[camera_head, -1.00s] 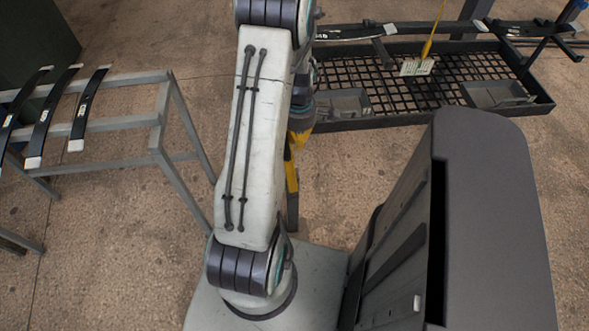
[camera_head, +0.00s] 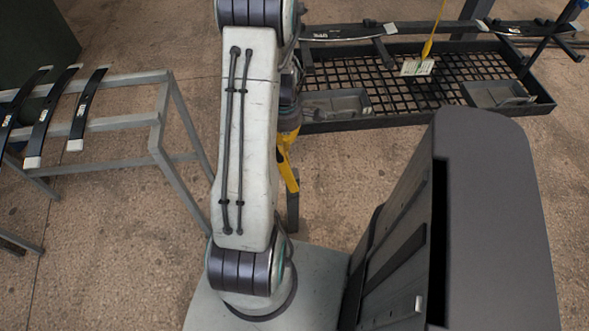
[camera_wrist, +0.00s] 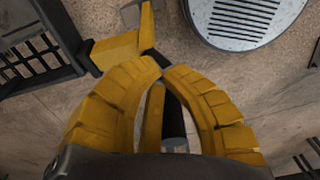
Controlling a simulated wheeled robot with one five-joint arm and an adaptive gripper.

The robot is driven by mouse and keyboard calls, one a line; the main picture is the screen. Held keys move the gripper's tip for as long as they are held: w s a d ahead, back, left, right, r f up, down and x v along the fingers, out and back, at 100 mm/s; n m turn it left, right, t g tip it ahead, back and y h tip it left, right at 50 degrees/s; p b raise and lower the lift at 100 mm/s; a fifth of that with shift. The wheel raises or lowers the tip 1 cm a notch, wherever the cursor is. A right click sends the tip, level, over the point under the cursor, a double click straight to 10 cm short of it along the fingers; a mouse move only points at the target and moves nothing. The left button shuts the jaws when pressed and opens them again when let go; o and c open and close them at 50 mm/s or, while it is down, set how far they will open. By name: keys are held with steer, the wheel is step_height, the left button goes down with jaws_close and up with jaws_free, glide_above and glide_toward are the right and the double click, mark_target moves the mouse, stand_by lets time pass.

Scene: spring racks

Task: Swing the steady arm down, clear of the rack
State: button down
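My gripper (camera_wrist: 160,70) shows in the wrist view as two curved yellow fingers. Their tips come close together, with an oval gap behind them. A thin yellow bar and a dark rod (camera_wrist: 174,120) show through that gap. Whether the fingers touch the rod, I cannot tell. Just beyond the tips is a yellow bracket-like piece (camera_wrist: 118,50) with a dark end; I cannot tell if it belongs to the steady arm. In the head view my arm hides most of the gripper; a yellow part (camera_head: 287,168) shows beside it. The rack (camera_head: 400,121) is behind, a dark grid tray.
A yellow hanging cord (camera_head: 427,46) holds a tag (camera_head: 417,67) over the rack. Dark leaf strips lie on a grey stand (camera_head: 160,120) at left. A slatted grey rounded plate (camera_wrist: 240,22) shows in the wrist view. Open floor lies between stand and rack.

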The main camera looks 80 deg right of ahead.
steer(key=w+a, duration=0.3)
steer(key=w, duration=0.6)
steer(key=w+a+b, duration=0.1)
steer(key=w+a, duration=0.3)
steer(key=w, duration=0.5)
steer(key=shift+w+a, duration=0.25)
stand_by(3.7)
steer(key=shift+w, duration=0.1)
stand_by(0.5)
steer(key=s+d+b, duration=0.1)
steer(key=s+d, duration=0.1)
steer(key=s, duration=0.3)
steer(key=shift+s, duration=0.35)
stand_by(0.8)
